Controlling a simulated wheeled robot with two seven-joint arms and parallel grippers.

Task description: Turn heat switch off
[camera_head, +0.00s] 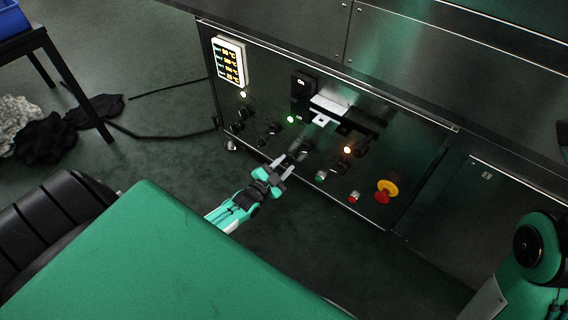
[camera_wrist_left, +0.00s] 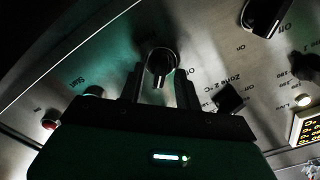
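The control panel (camera_head: 270,118) of the dryer carries several dark knobs and switches. I cannot read a heat label on any of them. My left gripper (camera_head: 296,154) is at the lower middle of the panel. In the left wrist view a black rotary knob (camera_wrist_left: 160,64) sits between the two fingers of this gripper (camera_wrist_left: 160,84). The fingers stand apart on either side of it, and I cannot tell whether they touch it.
A larger black switch (camera_head: 303,84) marked "On" sits higher on the panel. A lit display (camera_head: 229,62) is at the left. A green lamp (camera_head: 291,119) and an orange lamp (camera_head: 348,149) glow. A red and yellow emergency stop (camera_head: 386,191) is at the lower right.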

